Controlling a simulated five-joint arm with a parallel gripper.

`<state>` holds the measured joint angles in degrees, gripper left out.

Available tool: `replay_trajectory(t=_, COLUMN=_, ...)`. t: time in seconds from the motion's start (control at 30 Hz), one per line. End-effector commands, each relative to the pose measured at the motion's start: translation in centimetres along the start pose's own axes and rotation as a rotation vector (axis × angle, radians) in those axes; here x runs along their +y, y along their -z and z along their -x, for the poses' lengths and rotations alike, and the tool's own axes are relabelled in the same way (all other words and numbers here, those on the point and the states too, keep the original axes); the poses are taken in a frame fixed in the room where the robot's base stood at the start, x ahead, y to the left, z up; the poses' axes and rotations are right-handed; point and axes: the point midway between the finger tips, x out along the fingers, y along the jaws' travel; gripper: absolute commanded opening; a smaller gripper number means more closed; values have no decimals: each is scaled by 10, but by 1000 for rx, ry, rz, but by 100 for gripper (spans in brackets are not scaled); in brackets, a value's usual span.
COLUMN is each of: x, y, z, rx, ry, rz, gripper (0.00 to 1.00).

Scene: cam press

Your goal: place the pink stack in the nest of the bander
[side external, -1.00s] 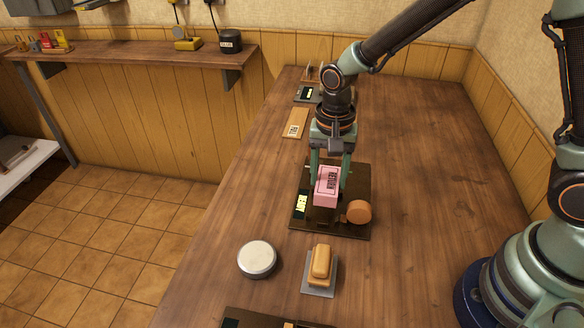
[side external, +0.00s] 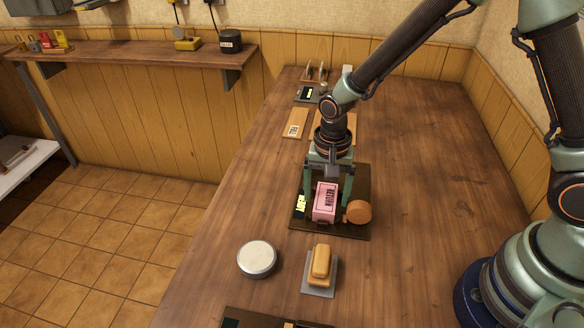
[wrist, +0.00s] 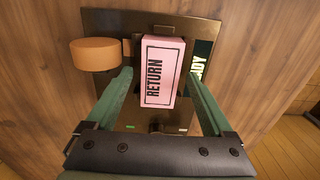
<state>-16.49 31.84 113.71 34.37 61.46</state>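The pink stack (side external: 325,203), a block marked RETURN, sits on the dark bander (side external: 352,231) between a READY display and a round orange-brown knob (side external: 358,212). My gripper (side external: 328,193) is low over the bander, with one finger on each side of the stack. In the wrist view the stack (wrist: 162,70) shows gaps to both fingers, so my gripper (wrist: 160,78) is open around it. The display (wrist: 201,62) is lit, partly hidden by a finger. The nest under the stack is mostly hidden, so its exact seating cannot be told.
A tan block on a grey plate (side external: 307,286) and a round white-topped disc (side external: 257,259) stand in front of the bander. A labelled wooden plate (side external: 295,123) and a small device (side external: 307,94) lie behind. The table's right side is clear.

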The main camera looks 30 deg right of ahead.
Motion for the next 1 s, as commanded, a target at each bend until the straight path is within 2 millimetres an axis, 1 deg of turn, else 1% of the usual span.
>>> replay_trajectory(t=0.27, x=0, y=0, z=0, rx=0, ry=0, rz=0, gripper=87)
replay_trajectory(t=0.37, x=0, y=0, z=4, rx=0, ry=1, rz=0, gripper=87)
replay_trajectory(t=0.43, x=-1, y=0, z=11, rx=1, ry=2, rz=0, gripper=87)
replay_trajectory(t=0.57, x=-1, y=0, z=31, rx=2, ry=4, rz=0, gripper=87)
replay_trajectory(t=0.8, x=-1, y=0, z=82, rx=3, ry=5, rz=0, gripper=87)
replay_trajectory(t=0.9, x=-1, y=0, z=99, rx=2, ry=5, rz=0, gripper=87)
replay_trajectory(t=1.0, x=-1, y=0, z=112, rx=2, ry=3, rz=0, gripper=87)
